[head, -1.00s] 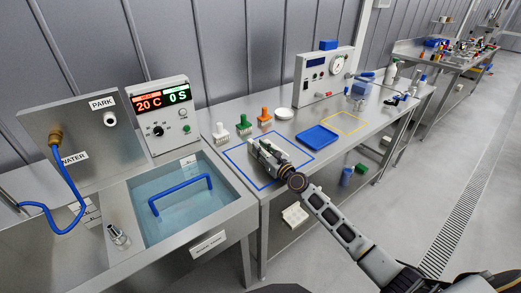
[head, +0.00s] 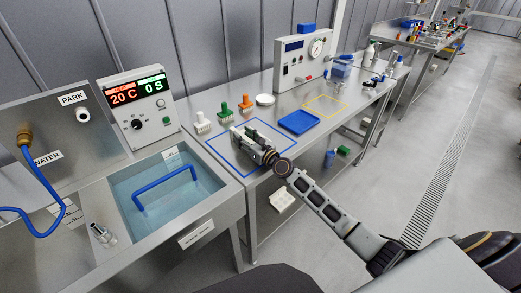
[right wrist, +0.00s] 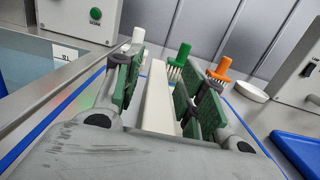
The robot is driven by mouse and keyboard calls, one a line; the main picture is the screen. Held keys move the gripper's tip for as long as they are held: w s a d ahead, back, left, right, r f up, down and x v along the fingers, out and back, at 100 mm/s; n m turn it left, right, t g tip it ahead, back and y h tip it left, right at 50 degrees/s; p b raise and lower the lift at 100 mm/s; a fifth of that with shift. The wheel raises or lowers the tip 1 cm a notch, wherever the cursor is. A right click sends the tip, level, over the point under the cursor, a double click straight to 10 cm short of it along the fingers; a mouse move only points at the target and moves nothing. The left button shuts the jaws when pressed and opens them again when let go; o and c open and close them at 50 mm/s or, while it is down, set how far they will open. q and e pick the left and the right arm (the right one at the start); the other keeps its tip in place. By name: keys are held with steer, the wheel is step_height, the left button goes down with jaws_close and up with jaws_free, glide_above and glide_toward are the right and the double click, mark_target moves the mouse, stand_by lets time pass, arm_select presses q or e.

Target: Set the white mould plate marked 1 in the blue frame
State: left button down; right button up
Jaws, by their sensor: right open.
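The blue frame (head: 221,160) is a blue outline on the steel bench top; its edge also shows in the right wrist view (right wrist: 60,109). My right gripper (head: 244,135) is over the frame area. In the right wrist view its green-padded fingers (right wrist: 158,90) are open, one on each side of a narrow white plate (right wrist: 157,102). The plate stands edge-on between them, inside the outline as far as I can see. Any number on it is not readable, and its lower part is hidden. My left gripper is not in view.
White, green (head: 224,111) and orange (head: 246,103) brushes and a white dish (head: 265,100) stand behind the frame. A blue tray (head: 299,122) and a yellow outline (head: 326,105) lie to the right. The water basin (head: 165,190) is at left.

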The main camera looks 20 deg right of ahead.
mark_target(249, 141)
steer(key=shift+s+d+f, duration=0.1)
steer(key=shift+s, duration=0.25)
steer(key=shift+v, duration=1.35)
steer(key=shift+b+v, duration=0.35)
steer(key=shift+v, duration=2)
steer(key=shift+b+v, duration=0.35)
steer(key=shift+v, duration=0.85)
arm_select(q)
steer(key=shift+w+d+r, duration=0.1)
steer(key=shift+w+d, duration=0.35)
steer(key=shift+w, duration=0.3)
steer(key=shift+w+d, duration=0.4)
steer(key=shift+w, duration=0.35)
arm_select(e)
steer(key=shift+s+d, duration=0.25)
steer(key=shift+s, duration=0.2)
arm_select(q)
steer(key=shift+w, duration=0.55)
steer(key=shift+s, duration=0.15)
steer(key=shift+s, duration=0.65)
